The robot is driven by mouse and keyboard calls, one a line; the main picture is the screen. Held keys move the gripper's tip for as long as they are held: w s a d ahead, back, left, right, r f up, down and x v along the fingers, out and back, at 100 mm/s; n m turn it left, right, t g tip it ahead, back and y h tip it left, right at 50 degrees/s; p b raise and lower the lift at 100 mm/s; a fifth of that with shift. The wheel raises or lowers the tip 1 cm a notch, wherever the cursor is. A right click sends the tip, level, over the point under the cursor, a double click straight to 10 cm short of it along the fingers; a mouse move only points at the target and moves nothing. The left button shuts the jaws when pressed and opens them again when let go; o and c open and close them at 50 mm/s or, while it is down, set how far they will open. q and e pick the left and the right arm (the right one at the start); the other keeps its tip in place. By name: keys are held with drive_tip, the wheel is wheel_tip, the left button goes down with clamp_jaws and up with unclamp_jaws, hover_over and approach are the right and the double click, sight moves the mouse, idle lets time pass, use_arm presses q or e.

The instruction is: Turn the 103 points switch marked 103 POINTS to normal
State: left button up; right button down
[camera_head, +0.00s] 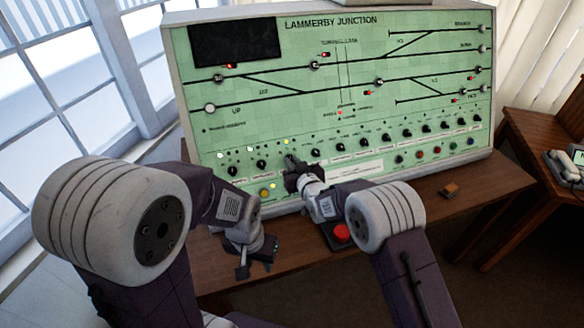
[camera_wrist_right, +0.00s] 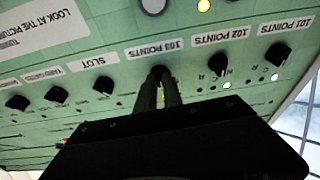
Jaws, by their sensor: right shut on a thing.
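The switch labelled 103 POINTS (camera_wrist_right: 160,75) is a black rotary knob on the green panel, seen upside down in the right wrist view. My right gripper (camera_wrist_right: 162,90) is shut on this knob, its fingers covering most of it. In the head view my right gripper (camera_head: 290,163) is at the panel's lower knob row and hides the knob. A small lamp (camera_head: 286,142) just above it is lit. The pointer's exact direction is hidden. My left gripper (camera_head: 254,262) hangs low before the panel, apart from it, its fingers spread and empty.
The 102 POINTS knob (camera_wrist_right: 219,63), 101 POINTS knob (camera_wrist_right: 277,55) and SLOT knob (camera_wrist_right: 104,86) stand close beside. The track panel (camera_head: 300,100) rises from a wooden desk (camera_head: 400,198).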

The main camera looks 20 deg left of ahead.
drive_tip(key=n+g+y+b, duration=0.1)
drive_tip(key=n, duration=0.4)
drive_tip(key=shift+w+d+b, duration=0.1)
drive_tip(key=shift+b, duration=0.3)
drive_tip(key=shift+r+n+g+y, duration=0.1)
drive_tip(key=shift+n+g+y, duration=0.35)
drive_tip(key=shift+n, duration=2.05)
drive_tip(key=c, duration=1.5)
unclamp_jaws()
drive_tip(key=b+v, duration=0.1)
drive_tip(key=v, duration=0.8)
drive_tip(key=shift+r, duration=0.2)
